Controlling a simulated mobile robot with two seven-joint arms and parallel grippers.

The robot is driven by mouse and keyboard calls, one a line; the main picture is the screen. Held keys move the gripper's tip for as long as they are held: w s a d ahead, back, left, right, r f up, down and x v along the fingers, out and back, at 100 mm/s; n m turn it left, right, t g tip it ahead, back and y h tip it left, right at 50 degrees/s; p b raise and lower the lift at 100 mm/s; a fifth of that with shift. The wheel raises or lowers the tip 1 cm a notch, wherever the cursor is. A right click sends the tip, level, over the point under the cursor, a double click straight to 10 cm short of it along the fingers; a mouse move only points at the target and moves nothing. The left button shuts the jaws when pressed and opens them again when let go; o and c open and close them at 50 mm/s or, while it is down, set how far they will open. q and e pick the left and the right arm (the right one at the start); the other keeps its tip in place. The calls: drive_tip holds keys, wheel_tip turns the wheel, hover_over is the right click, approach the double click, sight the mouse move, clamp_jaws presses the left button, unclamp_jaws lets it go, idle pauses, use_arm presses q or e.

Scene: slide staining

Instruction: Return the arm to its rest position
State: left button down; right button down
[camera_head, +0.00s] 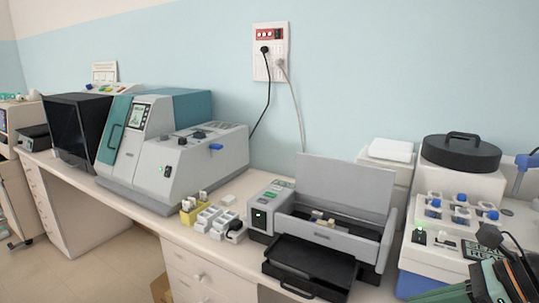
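Left of it are a small white rack (208,218), a yellow holder (190,212) and a large grey-teal instrument (185,160). A white-blue device (420,255) stands at the right. Dark objects (490,280) crowd the lower right corner. Cables hang from a wall socket (270,50).

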drive_tip(key=w+a+f+m+t+y, duration=0.1)
drive_tip(key=a+f+m+t+y, duration=0.15)
drive_tip(key=a+m, duration=0.2)
drive_tip(key=w+a+f+m+t+y, duration=0.1)
drive_tip(key=w+a+m+y, duration=0.1)
drive_tip(key=a+m+y, duration=0.25)
wheel_tip(320, 180, down, 5)
drive_tip(key=w+m+t+h, duration=0.1)
drive_tip(key=m+t+h, duration=0.35)
drive_tip(key=m, duration=0.75)
drive_tip(key=s+d+f+m+t+h, duration=0.15)
drive_tip(key=f+m+h, duration=0.25)
drive_tip(key=f+m, duration=0.4)
drive_tip(key=s+d+f+m+t+h, duration=0.1)
drive_tip(key=s+d+f+m+h, duration=0.15)
drive_tip(key=f+m, duration=0.55)
drive_tip(key=s+a+f+m+g+h, duration=0.1)
drive_tip(key=s+a+f+m+g, duration=0.1)
drive_tip(key=s+f, duration=0.4)
drive_tip(key=s+a+f+m+g+h, duration=0.1)
drive_tip(key=s+a+f+m+g, duration=0.1)
drive_tip(key=s+f+m+g, duration=0.2)
wheel_tip(320, 180, down, 2)
drive_tip(key=s+m, duration=0.2)
drive_tip(key=s, duration=0.1)
